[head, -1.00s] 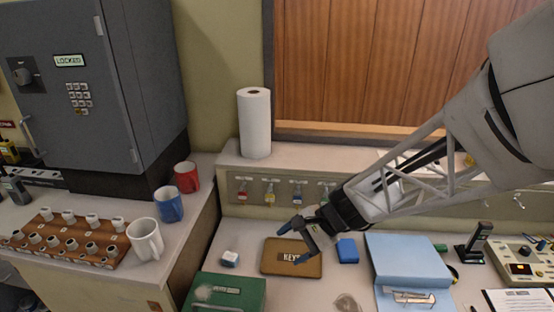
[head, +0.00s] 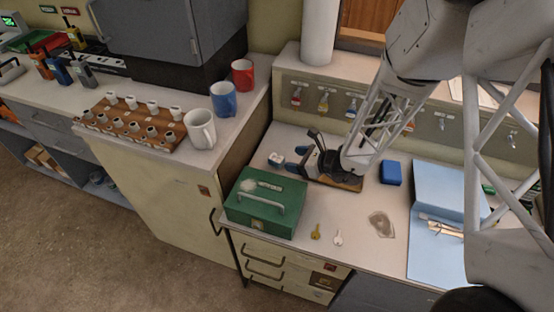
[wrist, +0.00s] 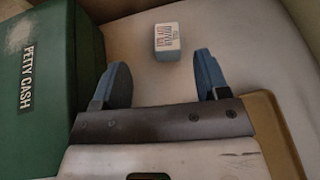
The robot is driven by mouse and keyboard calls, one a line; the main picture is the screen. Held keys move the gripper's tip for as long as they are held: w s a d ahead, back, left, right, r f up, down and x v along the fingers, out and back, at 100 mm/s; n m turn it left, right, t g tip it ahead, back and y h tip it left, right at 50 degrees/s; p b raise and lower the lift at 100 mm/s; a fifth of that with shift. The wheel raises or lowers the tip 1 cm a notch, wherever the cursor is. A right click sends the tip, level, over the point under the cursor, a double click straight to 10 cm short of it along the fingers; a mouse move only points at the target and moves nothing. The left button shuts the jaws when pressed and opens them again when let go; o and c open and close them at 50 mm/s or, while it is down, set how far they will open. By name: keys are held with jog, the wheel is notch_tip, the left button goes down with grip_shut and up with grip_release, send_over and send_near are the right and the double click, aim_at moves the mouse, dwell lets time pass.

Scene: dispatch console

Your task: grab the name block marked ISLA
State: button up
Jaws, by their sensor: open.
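A small white and blue block (head: 276,159) lies on the counter beside the green cash box. It also shows in the wrist view (wrist: 167,41), just beyond my fingertips. It bears several short lines of print, too small to read surely; I cannot make out ISLA on it or anywhere else. My gripper (head: 295,159) is open and low over the counter, with its two blue fingers pointing toward the block. In the wrist view the open fingers (wrist: 160,75) stand apart with bare counter between them, and the block is ahead of the gap, not between them.
The green petty cash box (head: 267,203) stands close on the left. A brown tray (head: 350,183) lies under my gripper. A blue block (head: 391,173) and a blue folder (head: 436,204) are to the right. Keys (head: 316,232) lie in front. Mugs and a wooden rack (head: 112,131) stand left.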

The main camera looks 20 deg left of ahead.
aim_at(279, 158)
jog(key=shift+w+a+f+m, duration=0.15)
jog(key=shift+f+m, duration=0.1)
jog(key=shift+f, duration=0.2)
jog(key=shift+w+a+f+m, duration=0.15)
jog(key=shift+f+m, duration=0.1)
jog(key=shift+f, duration=0.2)
jog(key=shift+x, duration=1.25)
jog(key=shift+x, duration=2.6)
jog(key=shift+w, duration=0.15)
jog(key=c, duration=1)
